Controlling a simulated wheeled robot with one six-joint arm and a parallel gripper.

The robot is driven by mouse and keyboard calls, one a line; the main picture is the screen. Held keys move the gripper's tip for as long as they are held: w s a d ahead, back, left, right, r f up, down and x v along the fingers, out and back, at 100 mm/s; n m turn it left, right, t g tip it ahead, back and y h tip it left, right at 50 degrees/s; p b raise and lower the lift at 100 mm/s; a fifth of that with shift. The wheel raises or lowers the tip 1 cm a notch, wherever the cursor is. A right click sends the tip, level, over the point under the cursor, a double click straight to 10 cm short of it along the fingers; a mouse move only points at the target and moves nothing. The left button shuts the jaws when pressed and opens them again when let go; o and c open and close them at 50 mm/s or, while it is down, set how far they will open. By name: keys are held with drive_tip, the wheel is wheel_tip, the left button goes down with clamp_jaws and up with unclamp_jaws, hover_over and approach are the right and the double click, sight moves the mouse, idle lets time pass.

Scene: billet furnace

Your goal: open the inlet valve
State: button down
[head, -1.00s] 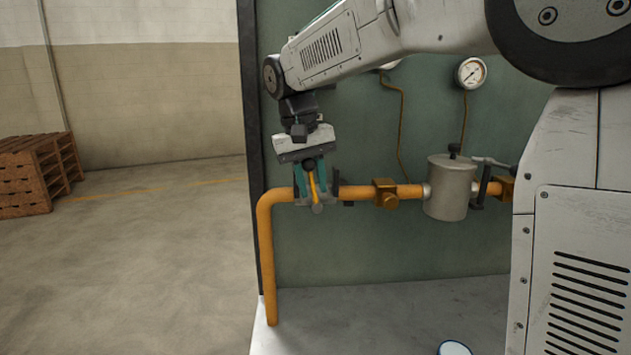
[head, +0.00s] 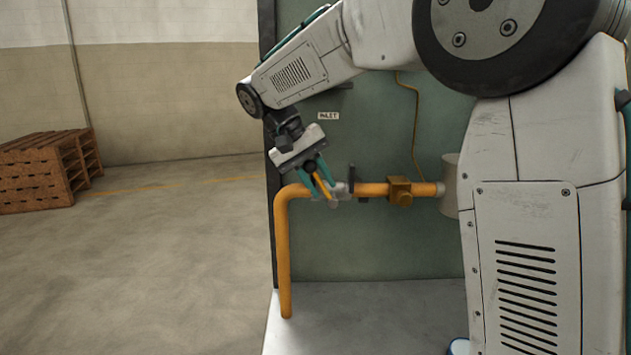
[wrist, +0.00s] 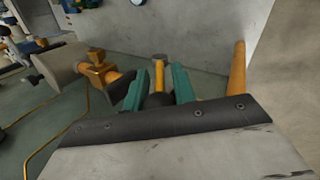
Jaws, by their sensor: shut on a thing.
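The inlet valve (head: 340,191) sits on the orange pipe (head: 370,190), below a small plate reading INLET (head: 329,116). Its yellow lever (head: 322,187) slants from the valve up and to the left, between upright and in line with the pipe. My gripper (head: 322,186) is shut on the lever, with its teal fingers on either side. In the wrist view the yellow lever (wrist: 159,75) stands between the two teal fingers (wrist: 158,82). The fingers hide part of the lever and of the valve body.
A brass fitting (head: 400,191) and a grey cylinder (head: 450,185) are on the pipe to the right; my body partly hides the cylinder. The green panel (head: 375,240) stands close behind. Wooden pallets (head: 45,172) are far left, with open floor (head: 170,260) between.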

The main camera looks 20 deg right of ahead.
drive_tip(key=c, duration=1.5)
unclamp_jaws()
drive_tip(key=shift+o, duration=0.2)
drive_tip(key=v, duration=0.8)
